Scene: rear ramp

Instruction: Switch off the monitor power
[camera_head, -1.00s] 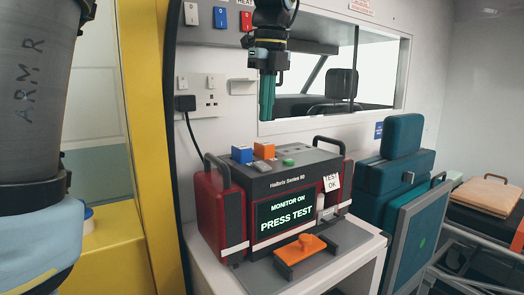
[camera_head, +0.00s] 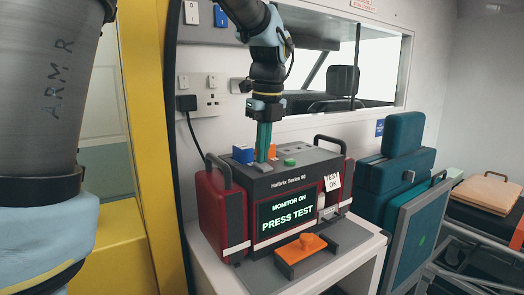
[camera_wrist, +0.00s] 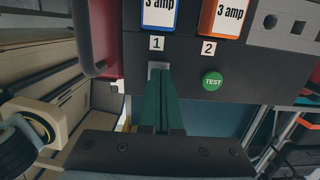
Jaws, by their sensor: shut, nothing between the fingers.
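The monitor (camera_head: 288,182) stands upright on a white stand, a grey box with red side packs. Its screen (camera_head: 285,217) reads "MONITOR ON, PRESS TEST". On its top are a blue 3 amp block (camera_head: 243,154) marked 1, an orange 3 amp block (camera_wrist: 222,15) marked 2, and a green TEST button (camera_head: 289,162). My gripper (camera_head: 262,158) is shut and empty, its green fingers pointing down over the monitor top. In the wrist view the fingertips (camera_wrist: 159,70) are at a small pale piece below label 1, mostly hidden; contact cannot be told.
An orange handle piece (camera_head: 300,250) lies in front of the screen. A wall socket (camera_head: 208,103) with a black plug and several wall switches are behind. Teal seats (camera_head: 398,160) stand to the right, a yellow post (camera_head: 150,150) to the left.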

